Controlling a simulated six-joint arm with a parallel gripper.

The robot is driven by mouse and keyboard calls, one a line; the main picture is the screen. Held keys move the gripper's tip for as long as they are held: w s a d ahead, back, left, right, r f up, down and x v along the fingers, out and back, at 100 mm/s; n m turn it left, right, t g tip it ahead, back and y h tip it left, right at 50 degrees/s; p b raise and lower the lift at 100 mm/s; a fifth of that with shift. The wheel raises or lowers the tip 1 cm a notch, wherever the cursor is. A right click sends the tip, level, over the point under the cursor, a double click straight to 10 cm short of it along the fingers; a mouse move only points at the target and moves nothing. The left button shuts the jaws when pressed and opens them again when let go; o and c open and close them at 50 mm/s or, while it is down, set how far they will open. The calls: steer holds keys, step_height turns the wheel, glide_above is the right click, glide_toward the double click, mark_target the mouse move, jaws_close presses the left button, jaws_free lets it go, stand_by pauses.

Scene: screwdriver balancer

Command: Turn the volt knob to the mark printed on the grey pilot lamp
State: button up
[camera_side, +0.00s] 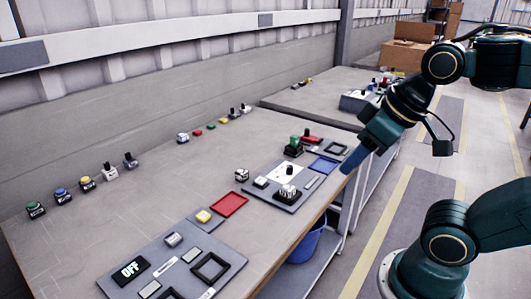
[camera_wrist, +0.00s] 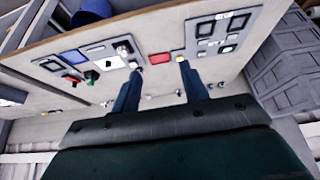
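A black-and-silver knob (camera_side: 288,192) stands on the grey middle panel (camera_side: 262,194), near a white dial plate; I cannot read whether it is the volt knob. A knob also shows on a panel in the wrist view (camera_wrist: 123,48). A small grey-white lamp-like part (camera_side: 242,174) stands left of the panel, and another (camera_side: 173,239) is on the front panel; I cannot tell which is the grey pilot lamp, and no mark is legible.
A red tray (camera_side: 229,204) lies between the panels. A green-topped switch (camera_side: 294,145) and a blue tray (camera_side: 323,166) are near the bench's right edge. An OFF display (camera_side: 131,269) is on the front panel. Several small buttons line the back. A blue bin (camera_side: 305,247) is below.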

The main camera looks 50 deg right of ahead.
steer(key=w+d+r+n+g, duration=0.1)
steer(key=w+d+r+n, duration=0.2)
steer(key=w, duration=0.7)
steer(key=n+g, duration=0.5)
steer(key=n, duration=0.1)
glide_above(290, 166)
step_height(290, 166, down, 19)
steer(key=shift+r, duration=0.15)
steer(key=shift+a, duration=0.1)
step_height(290, 166, down, 14)
steer(key=shift+r, duration=0.15)
jaws_close()
